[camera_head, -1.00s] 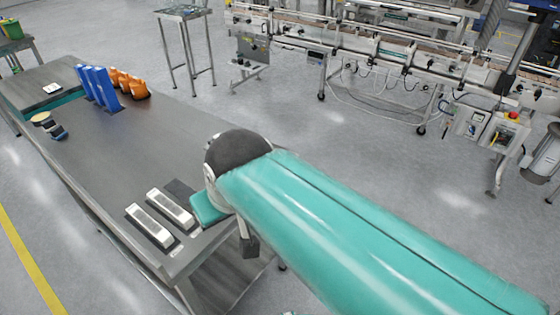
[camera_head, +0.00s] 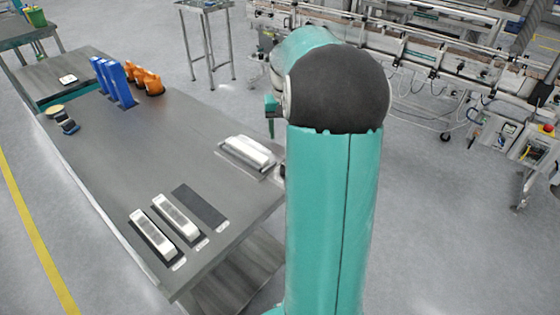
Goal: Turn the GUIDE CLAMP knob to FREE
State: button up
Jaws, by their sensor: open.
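The conveyor line (camera_head: 425,57) with its guide rails runs across the back right in the head view. Small dark fittings sit along it, but none can be read as the GUIDE CLAMP knob, and no FREE label is legible. My teal arm stands upright in front of the line and hides part of it. My gripper (camera_head: 271,116) shows only in part, left of the arm's dark joint. It is above the floor beyond the table's right edge, apart from the line. It is open, and nothing shows held in it.
A long grey table (camera_head: 165,130) fills the left, with silver blocks (camera_head: 153,234), blue holders (camera_head: 114,84) and orange parts (camera_head: 147,80). A small steel stand (camera_head: 205,45) is at the back. A control box with a red button (camera_head: 548,128) is at right. Open floor lies between.

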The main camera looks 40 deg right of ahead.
jog(key=f, duration=1.4)
jog(key=shift+s+d+f, duration=0.1)
jog(key=shift+d, duration=0.15)
jog(key=shift+c, duration=0.3)
jog(key=c, duration=0.9)
